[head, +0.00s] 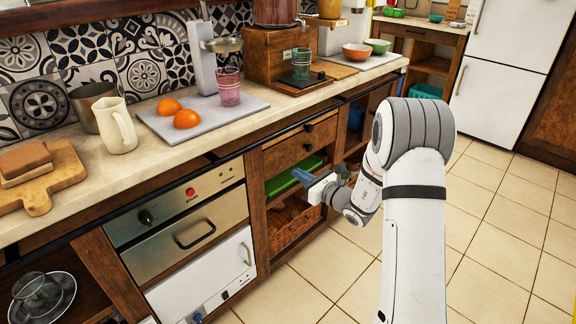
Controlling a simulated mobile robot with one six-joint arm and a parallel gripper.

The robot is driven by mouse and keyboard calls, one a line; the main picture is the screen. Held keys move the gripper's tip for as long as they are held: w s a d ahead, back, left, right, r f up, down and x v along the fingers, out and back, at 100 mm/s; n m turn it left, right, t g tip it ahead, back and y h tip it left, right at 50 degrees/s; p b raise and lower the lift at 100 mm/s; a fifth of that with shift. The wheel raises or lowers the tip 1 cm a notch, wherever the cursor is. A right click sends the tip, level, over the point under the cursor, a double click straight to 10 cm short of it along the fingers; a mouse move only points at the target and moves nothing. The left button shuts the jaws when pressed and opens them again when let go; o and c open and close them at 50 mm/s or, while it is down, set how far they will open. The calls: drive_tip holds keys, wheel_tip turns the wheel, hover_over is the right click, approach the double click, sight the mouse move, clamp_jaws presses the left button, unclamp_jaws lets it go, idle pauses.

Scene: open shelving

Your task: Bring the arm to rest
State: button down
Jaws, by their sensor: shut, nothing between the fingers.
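My arm (415,200) rises from the bottom of the head view and bends forward and down to the left. My gripper (299,177) is at its end, in front of the open shelving under the counter. Its fingers are shut with nothing seen between them. It is below the counter's front edge, near a shelf with a green tray (290,178). I cannot tell whether the fingers are inside the shelf opening or just in front of it.
The counter (165,150) holds a cream pitcher (115,126), oranges (186,119) on a grey board and a pink glass (229,88). A wicker basket (290,226) sits below the green tray. Tiled floor (500,230) is clear at right, before a white fridge (503,80).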

drive_tip(key=s+a+r+n+g+p, duration=0.3)
drive_tip(key=s+r+n+g+p, duration=0.35)
drive_tip(key=s+r, duration=0.35)
drive_tip(key=s+a+r+n+g+p, duration=0.3)
drive_tip(key=s+r+n+g+p, duration=0.2)
drive_tip(key=s+r+n, duration=0.5)
drive_tip(key=s+d+r+n+h+p, duration=1.1)
drive_tip(key=s+d, duration=0.3)
drive_tip(key=s, duration=0.2)
drive_tip(key=shift+s+d+r+t+h+p, duration=0.3)
drive_tip(key=shift+d+r+t+h+p, duration=0.15)
drive_tip(key=shift+r+h+p, duration=0.3)
